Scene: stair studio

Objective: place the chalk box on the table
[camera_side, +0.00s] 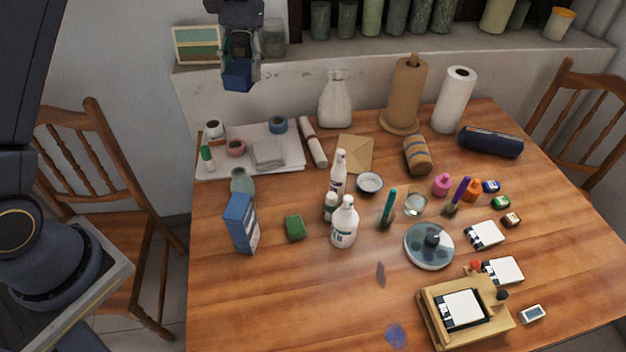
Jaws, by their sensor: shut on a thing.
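My gripper (238,58) hangs at the top of the side view, high above the table's back left part and in front of the wall ledge. It is shut on a small dark blue box (237,78), which looks like the chalk box. The fingers hide its upper part, and its lower part sticks out below them, clear of any surface. The brown wooden table (290,290) fills the lower middle and right.
A white sheet (285,153) with tape rolls lies at the table's back left. A taller blue carton (241,223), a green sponge (294,228) and white bottles (344,223) stand in the middle. A wooden press (462,312) sits at the front right. The front left is clear.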

